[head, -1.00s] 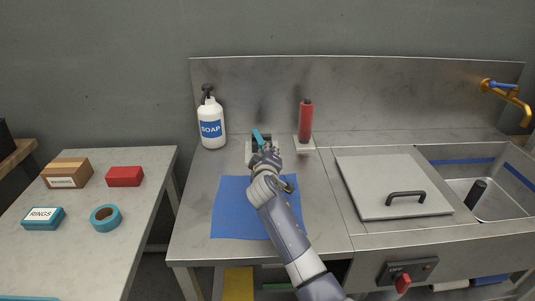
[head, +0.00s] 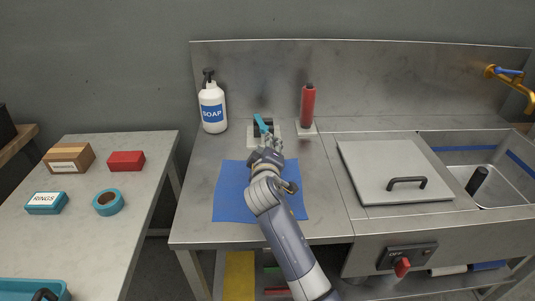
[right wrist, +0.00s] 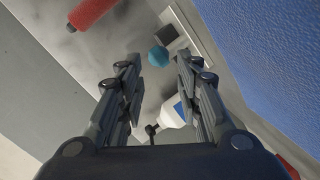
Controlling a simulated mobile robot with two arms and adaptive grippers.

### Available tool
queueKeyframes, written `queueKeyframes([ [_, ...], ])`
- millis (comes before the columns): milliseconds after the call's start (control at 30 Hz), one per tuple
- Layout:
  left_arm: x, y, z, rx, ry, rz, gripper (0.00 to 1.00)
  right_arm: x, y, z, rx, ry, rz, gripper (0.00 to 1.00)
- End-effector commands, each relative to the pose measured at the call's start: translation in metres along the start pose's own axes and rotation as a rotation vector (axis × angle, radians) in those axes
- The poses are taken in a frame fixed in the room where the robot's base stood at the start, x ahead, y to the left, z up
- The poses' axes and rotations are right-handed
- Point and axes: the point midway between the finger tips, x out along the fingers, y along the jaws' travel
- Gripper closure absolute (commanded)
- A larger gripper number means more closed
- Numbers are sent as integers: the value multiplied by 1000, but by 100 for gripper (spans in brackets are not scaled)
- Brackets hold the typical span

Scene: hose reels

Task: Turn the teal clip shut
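The teal clip (head: 262,124) is a short lever on a dark block set on a pale plate (head: 252,139), behind the blue mat. In the head view it slants, its upper end to the left. In the right wrist view the clip (right wrist: 158,56) shows as a rounded teal end beside the dark block (right wrist: 166,35). My right gripper (head: 272,144) is just in front of the clip, over the plate's near side. In the right wrist view the right gripper (right wrist: 157,64) is open, its fingers apart with nothing between them. My left gripper is not in view.
A soap bottle (head: 212,106) stands left of the clip, and a red cylinder (head: 308,106) on a pale base stands to its right. The blue mat (head: 230,190) lies under my right arm. A lidded basin (head: 375,165) and a sink are further right.

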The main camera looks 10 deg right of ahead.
Motion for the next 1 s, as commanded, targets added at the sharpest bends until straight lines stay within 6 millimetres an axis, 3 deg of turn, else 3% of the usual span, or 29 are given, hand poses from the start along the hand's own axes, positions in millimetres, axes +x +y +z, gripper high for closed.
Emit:
queueKeyframes([
  [100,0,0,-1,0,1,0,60,-19,0,1,2,0,0,68],
  [300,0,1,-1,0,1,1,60,-39,0,0,2,0,-1,68],
  [667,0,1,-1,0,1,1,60,-44,0,0,1,0,0,68],
  [800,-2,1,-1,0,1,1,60,-42,-1,1,27,7,-11,97],
  [1000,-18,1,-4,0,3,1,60,-31,-12,7,325,84,-133,100],
])
